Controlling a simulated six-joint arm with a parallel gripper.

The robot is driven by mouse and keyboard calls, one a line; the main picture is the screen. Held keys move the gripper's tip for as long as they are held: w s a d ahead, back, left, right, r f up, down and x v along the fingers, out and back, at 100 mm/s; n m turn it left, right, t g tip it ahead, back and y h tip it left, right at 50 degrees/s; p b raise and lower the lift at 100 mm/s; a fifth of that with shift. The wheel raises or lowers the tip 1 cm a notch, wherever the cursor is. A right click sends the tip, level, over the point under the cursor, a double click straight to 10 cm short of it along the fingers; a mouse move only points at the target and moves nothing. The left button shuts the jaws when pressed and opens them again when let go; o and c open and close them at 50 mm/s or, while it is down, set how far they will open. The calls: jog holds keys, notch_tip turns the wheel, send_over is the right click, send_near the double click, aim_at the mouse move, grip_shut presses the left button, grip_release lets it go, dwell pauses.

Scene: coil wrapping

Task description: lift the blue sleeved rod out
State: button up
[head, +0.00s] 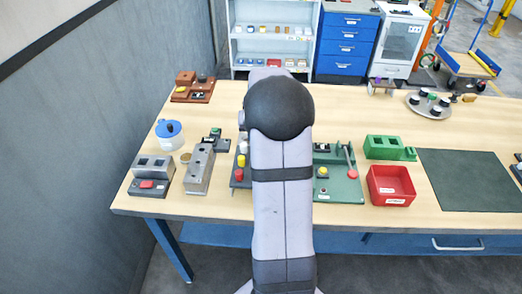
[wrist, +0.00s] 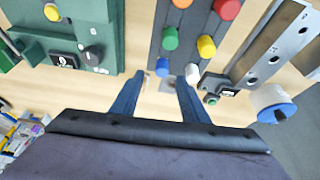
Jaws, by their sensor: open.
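A dark grey rack (wrist: 185,52) holds several rods with coloured tops: orange, red, green, yellow, white and blue. The blue rod (wrist: 162,68) stands at the rack's near end in the wrist view, beside the white rod (wrist: 192,74). My gripper (wrist: 160,79) is open, its two fingers pointing toward that end of the rack. The blue top shows in the gap between the fingertips. I cannot tell how far above it they are. In the head view, my arm hides the gripper and most of the rack (head: 236,183); red, yellow and white tops show at its left.
A green fixture (wrist: 120,50) flanks the rack on one side, a grey metal block (wrist: 275,45) on the other. A small dark device (wrist: 218,88) sits close to the white rod. A blue-lidded pot (head: 168,135) and red bin (head: 391,185) stand farther off. A dark mat (head: 468,180) is clear.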

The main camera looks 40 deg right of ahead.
jog(key=shift+p+x, duration=0.8)
jog(key=shift+x, duration=1.3)
jog(key=shift+a, duration=0.15)
grip_shut()
